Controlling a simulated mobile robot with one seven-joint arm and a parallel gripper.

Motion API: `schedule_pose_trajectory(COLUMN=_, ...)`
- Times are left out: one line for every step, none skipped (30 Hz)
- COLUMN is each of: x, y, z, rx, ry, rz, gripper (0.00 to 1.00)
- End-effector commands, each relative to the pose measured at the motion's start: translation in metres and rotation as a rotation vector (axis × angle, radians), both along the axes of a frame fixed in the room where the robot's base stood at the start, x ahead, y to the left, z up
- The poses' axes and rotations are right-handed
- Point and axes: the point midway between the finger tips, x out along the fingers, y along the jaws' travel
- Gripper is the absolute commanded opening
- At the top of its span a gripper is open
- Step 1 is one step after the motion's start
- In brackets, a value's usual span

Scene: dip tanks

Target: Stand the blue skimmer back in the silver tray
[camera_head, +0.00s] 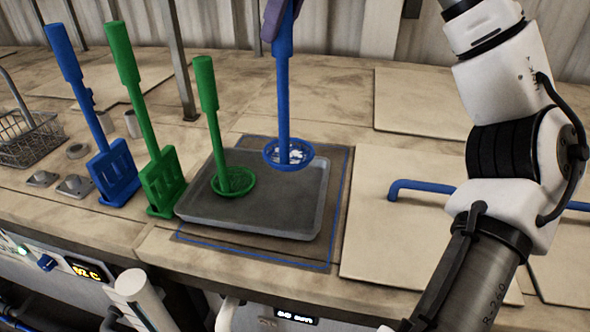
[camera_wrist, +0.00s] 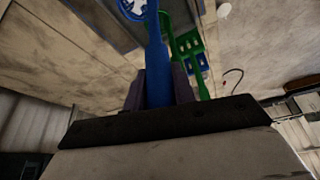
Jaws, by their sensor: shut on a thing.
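The blue skimmer (camera_head: 284,100) hangs upright, its round perforated bowl (camera_head: 288,155) above the back right part of the silver tray (camera_head: 265,222). The bowl looks a little above the tray floor, though the exact gap is hard to tell. My gripper (camera_head: 277,20) is shut on the upper handle, at the top edge of the head view. In the wrist view my gripper's fingers (camera_wrist: 160,88) clasp the blue handle (camera_wrist: 155,45), with the bowl (camera_wrist: 131,8) partly cut off at the top. A green skimmer (camera_head: 208,110) stands in the left part of the tray.
A blue slotted paddle (camera_head: 113,172) and a green slotted paddle (camera_head: 162,185) stand left of the tray. A wire basket (camera_head: 30,135) is at far left. A pale lid with a blue handle (camera_head: 425,188) lies at right. A dark mat with a blue outline (camera_head: 335,215) lies under the tray.

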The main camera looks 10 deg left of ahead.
Motion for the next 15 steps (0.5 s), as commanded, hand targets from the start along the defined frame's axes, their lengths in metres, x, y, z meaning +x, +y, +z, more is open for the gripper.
schedule_pose_trajectory(x=-0.001, y=0.0, z=0.001, rx=0.001, ry=-0.001, rz=0.002, gripper=0.0)
schedule_pose_trajectory(x=-0.001, y=0.0, z=0.001, rx=0.001, ry=-0.001, rz=0.002, gripper=0.0)
schedule_pose_trajectory(x=-0.001, y=0.0, z=0.001, rx=0.001, ry=-0.001, rz=0.003, gripper=0.0)
schedule_pose_trajectory(x=-0.002, y=0.0, z=0.001, rx=0.001, ry=-0.001, rz=0.003, gripper=0.0)
schedule_pose_trajectory(x=-0.001, y=0.0, z=0.001, rx=0.001, ry=-0.001, rz=0.003, gripper=0.0)
schedule_pose_trajectory(x=-0.001, y=0.0, z=0.001, rx=0.001, ry=-0.001, rz=0.003, gripper=0.0)
schedule_pose_trajectory(x=-0.001, y=0.0, z=0.001, rx=0.001, ry=-0.001, rz=0.003, gripper=0.0)
schedule_pose_trajectory(x=-0.001, y=0.0, z=0.001, rx=0.001, ry=-0.001, rz=0.003, gripper=0.0)
schedule_pose_trajectory(x=-0.001, y=0.0, z=0.001, rx=0.001, ry=-0.001, rz=0.003, gripper=0.0)
schedule_pose_trajectory(x=-0.001, y=0.0, z=0.001, rx=0.001, ry=-0.001, rz=0.003, gripper=0.0)
schedule_pose_trajectory(x=-0.001, y=0.0, z=0.0, rx=0.001, ry=0.0, rz=0.003, gripper=0.0)
schedule_pose_trajectory(x=-0.001, y=0.0, z=-0.002, rx=0.001, ry=0.0, rz=0.003, gripper=0.0)
schedule_pose_trajectory(x=-0.001, y=0.0, z=-0.006, rx=0.0, ry=0.0, rz=0.004, gripper=0.0)
schedule_pose_trajectory(x=-0.001, y=0.0, z=-0.01, rx=0.0, ry=0.001, rz=0.005, gripper=0.0)
schedule_pose_trajectory(x=-0.001, y=0.0, z=-0.016, rx=0.0, ry=0.002, rz=0.006, gripper=0.0)
